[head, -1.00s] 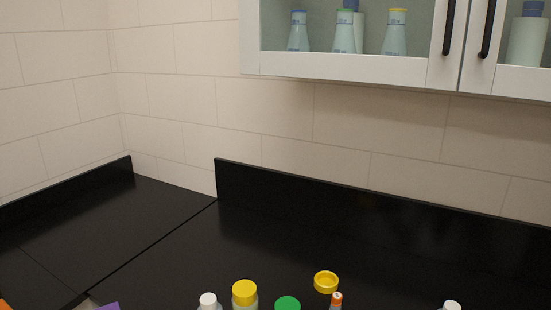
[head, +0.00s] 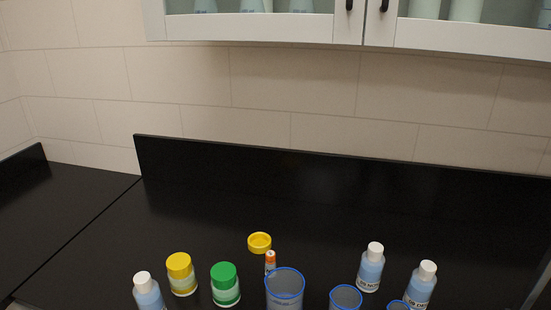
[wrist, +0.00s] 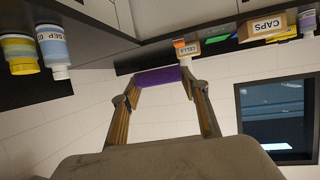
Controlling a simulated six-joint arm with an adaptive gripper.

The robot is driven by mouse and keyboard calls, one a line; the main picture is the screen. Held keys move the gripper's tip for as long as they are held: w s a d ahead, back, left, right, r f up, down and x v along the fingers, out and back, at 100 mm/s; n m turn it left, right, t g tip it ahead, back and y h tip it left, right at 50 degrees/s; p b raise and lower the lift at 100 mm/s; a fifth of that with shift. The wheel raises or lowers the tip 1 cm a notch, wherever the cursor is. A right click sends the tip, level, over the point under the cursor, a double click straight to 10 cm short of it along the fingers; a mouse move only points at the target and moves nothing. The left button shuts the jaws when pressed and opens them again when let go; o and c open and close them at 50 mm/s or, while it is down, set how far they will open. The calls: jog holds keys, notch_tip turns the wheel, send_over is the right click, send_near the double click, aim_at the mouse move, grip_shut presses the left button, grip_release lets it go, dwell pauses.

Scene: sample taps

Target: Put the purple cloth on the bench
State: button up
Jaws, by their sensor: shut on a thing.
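The purple cloth (wrist: 158,77) is in the wrist view, spanning the gap between the two fingertips of my gripper (wrist: 159,84). My gripper is shut on it. Neither the cloth nor my gripper shows in the head view. The black bench (head: 200,222) fills the lower part of the head view, with a joint line at its left. How far the cloth is from the bench top cannot be told.
Several containers stand along the near bench: a yellow-capped jar (head: 180,275), a green-capped jar (head: 225,285), a blue-rimmed beaker (head: 285,290) and white-capped bottles (head: 370,268). A yellow cap (head: 259,243) lies behind. The bench behind them is clear. A CAPS box (wrist: 277,28) shows in the wrist view.

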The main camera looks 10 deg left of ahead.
jog(key=shift+s+d+r, duration=0.25)
jog(key=shift+d+r, duration=0.15)
jog(key=shift+r, duration=0.5)
jog(key=shift+s+d+r, duration=0.25)
jog(key=shift+d+r, duration=0.1)
jog(key=shift+r, duration=0.5)
jog(key=shift+s+d+r, duration=0.25)
jog(key=shift+d+r, duration=0.15)
jog(key=shift+r, duration=0.5)
jog(key=shift+r, duration=0.15)
